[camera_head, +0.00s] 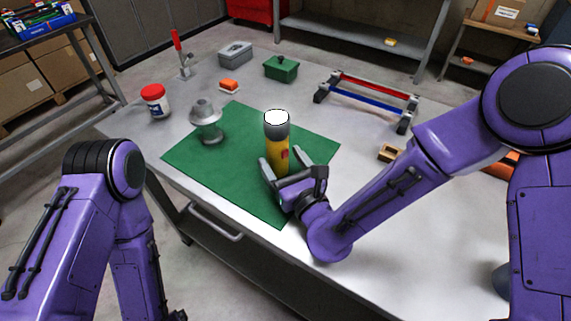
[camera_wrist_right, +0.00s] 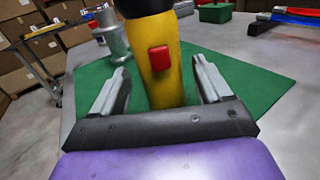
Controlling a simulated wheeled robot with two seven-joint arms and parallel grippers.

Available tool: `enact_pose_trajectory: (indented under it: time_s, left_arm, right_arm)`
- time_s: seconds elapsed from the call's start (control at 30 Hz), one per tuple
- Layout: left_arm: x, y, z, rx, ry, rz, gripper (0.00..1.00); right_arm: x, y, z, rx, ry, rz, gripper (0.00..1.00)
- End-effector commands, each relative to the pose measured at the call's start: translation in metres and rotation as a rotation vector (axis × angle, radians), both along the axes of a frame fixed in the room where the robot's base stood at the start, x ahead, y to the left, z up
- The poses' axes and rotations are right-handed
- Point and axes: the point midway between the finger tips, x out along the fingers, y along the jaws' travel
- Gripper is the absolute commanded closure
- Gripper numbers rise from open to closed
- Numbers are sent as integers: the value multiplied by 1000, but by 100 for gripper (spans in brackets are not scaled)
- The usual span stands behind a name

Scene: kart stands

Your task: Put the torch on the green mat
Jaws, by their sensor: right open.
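The yellow torch (camera_head: 277,148) with a grey head and white lens stands upright on the green mat (camera_head: 230,130). My right gripper (camera_head: 284,170) is around the lower part of the torch, open, with a finger on either side. In the right wrist view the torch (camera_wrist_right: 165,70), with its red button, rises between the two open fingers (camera_wrist_right: 160,88), and gaps show on both sides. The green mat (camera_wrist_right: 255,85) spreads beneath it. My left arm shows at the left, but its gripper is out of view.
A grey metal part (camera_head: 206,122) stands on the mat's left side. A red-lidded jar (camera_head: 155,101), an orange block (camera_head: 229,85), a green box (camera_head: 281,68) and a grey box (camera_head: 235,53) stand farther back. A rack with red and blue bars (camera_head: 370,98) is at the right.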

Motion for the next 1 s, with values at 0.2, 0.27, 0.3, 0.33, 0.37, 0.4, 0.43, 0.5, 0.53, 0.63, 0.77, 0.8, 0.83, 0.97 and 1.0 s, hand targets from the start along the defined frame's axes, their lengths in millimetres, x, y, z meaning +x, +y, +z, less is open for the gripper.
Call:
enact_pose_trajectory:
  time_s: [0.2, 0.27, 0.3, 0.33, 0.37, 0.4, 0.43, 0.5, 0.53, 0.63, 0.77, 0.8, 0.83, 0.97, 1.0]
  left_arm:
    - [0, 0, -7, 0, 0, 0, 10]
    - [0, 0, -12, 0, 0, 0, 10]
    - [0, 0, -15, 0, 0, 0, 10]
    - [0, 0, -2, -1, 1, 0, 10]
    - [0, 0, 15, -1, 1, 0, 10]
    - [0, 0, 27, -1, 1, 0, 10]
    - [0, 0, 34, 0, 0, 0, 10]
    - [0, 0, 49, 1, -1, 0, 10]
    - [0, 0, 51, 1, -1, 0, 10]
    - [0, 0, 59, 0, 0, 0, 10]
    - [0, 0, 65, 0, 0, 0, 10]
    - [0, 0, 66, 0, 0, 0, 10]
    - [0, 0, 66, 0, 0, 0, 10]
    - [0, 0, 65, 0, 0, 0, 10]
    - [0, 0, 65, 0, 0, 0, 10]
  right_arm:
    - [-28, -13, 0, 0, 1, 1, 22]
    - [-44, -20, -1, 1, 3, 0, 22]
    - [-55, -25, -1, 1, 3, 1, 22]
    - [-60, -27, 7, -4, 4, 1, 22]
    - [-63, -29, 14, -7, 3, 0, 22]
    - [-69, -31, 15, -9, 3, 2, 22]
    - [-73, -33, 15, -9, 3, 2, 22]
    - [-83, -37, 15, -7, 7, 4, 22]
    - [-87, -39, 13, -5, 6, 5, 22]
    - [-98, -44, 9, -7, 0, 4, 22]
    - [-107, -49, 6, -4, 1, 2, 22]
    - [-108, -49, 6, -1, 0, 2, 22]
    - [-109, -50, 5, -1, 0, 1, 22]
    - [-109, -51, 3, 0, 0, -1, 22]
    - [-109, -51, 3, 0, 0, -1, 22]
